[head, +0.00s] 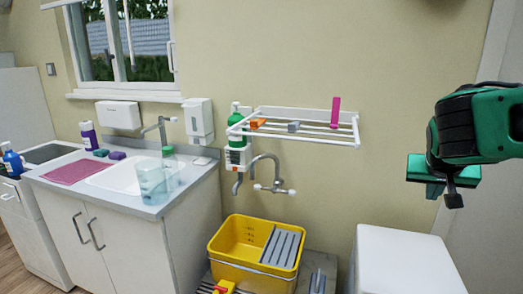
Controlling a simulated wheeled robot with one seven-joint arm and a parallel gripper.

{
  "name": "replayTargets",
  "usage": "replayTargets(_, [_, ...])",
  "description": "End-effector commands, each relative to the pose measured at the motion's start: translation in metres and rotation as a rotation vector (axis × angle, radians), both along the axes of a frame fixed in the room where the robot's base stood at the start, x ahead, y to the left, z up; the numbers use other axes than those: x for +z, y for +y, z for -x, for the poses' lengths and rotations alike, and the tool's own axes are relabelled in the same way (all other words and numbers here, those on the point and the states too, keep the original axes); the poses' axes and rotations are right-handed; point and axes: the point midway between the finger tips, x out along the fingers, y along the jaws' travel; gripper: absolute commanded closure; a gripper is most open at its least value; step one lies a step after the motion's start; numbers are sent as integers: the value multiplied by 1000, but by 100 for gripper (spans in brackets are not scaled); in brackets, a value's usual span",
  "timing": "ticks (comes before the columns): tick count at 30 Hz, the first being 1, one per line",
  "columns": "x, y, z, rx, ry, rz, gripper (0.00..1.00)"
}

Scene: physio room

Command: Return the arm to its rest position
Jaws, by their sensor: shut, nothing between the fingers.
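My arm comes in from the right edge of the head view, green and black. My gripper (452,202) hangs at its end, pointing down, in the air above a white box-like cabinet. Its fingers are dark and close together, with nothing seen between them. No object is held.
A white cabinet (405,262) stands below my gripper. A yellow bucket (225,240) sits under the wall tap (268,187). A white wall rack (305,122) holds small items. A counter with a sink (115,178) stands at left. Open air surrounds my gripper.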

Motion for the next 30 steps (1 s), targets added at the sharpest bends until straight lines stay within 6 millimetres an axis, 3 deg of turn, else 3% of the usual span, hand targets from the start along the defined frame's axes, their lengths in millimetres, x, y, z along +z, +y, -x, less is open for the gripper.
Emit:
replayTargets(1, [-16,-13,27,-27,61,-38,100])
replayTargets(5, [-58,-25,100,-62,234,-160,100])
replayTargets(9, [-93,-17,176,-76,395,-303,100])
replayTargets(13, [-111,-2,226,-70,497,-414,100])
replayTargets(18, [-120,12,257,-56,559,-486,100])
replayTargets(30, [-120,13,259,-53,565,-492,100])
